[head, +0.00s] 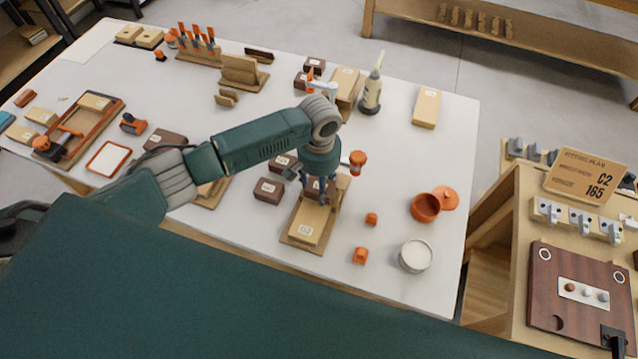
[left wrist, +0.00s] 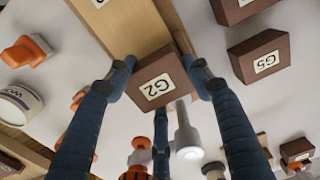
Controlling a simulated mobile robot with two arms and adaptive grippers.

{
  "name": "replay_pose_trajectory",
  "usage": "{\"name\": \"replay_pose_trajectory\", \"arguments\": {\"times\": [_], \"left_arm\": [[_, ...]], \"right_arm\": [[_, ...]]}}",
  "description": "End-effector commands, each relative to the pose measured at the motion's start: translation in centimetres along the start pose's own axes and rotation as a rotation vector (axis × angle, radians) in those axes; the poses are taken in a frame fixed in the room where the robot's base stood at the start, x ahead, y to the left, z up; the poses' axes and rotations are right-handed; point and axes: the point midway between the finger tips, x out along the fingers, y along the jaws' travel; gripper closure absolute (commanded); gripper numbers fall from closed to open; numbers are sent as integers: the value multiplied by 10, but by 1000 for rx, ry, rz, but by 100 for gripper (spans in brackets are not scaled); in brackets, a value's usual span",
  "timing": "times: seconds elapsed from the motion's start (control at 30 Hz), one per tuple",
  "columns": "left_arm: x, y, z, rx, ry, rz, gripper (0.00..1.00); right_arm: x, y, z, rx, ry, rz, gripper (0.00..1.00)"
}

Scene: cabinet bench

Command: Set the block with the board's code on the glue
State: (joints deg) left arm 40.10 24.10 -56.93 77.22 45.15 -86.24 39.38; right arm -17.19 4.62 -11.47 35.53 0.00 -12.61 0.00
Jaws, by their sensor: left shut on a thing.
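My left gripper (head: 318,188) is shut on a dark brown block (left wrist: 163,82). Its white label looks like G2 or C2; I cannot tell the first letter surely. It is over the back end of a wooden base (head: 290,240) carrying a long pale block (head: 308,222). In the left wrist view the held block overlaps the pale block's end (left wrist: 125,25); contact is unclear. The board (head: 584,177) at right reads C2 and 165. No glue patch shows clearly; the gripper may hide it. My right gripper is not in view.
Loose brown blocks (head: 268,190) lie left of the base; one reads G5 (left wrist: 262,56). Orange pieces (head: 360,256), a white tub (head: 415,256) and an orange pot (head: 425,207) stand to the right. A nozzled bottle (head: 371,92) stands behind. The table's right back is fairly clear.

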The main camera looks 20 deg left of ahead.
Motion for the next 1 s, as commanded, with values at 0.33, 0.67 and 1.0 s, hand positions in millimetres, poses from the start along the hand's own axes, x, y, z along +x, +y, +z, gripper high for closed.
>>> {"name": "replay_pose_trajectory", "arguments": {"times": [0.33,0.67,1.0], "left_arm": [[0,0,0,-1,0,1,77],[3,1,1,-2,-1,2,77],[3,1,0,-1,0,1,77]], "right_arm": [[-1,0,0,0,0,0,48],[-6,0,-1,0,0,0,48],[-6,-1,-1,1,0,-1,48]]}}
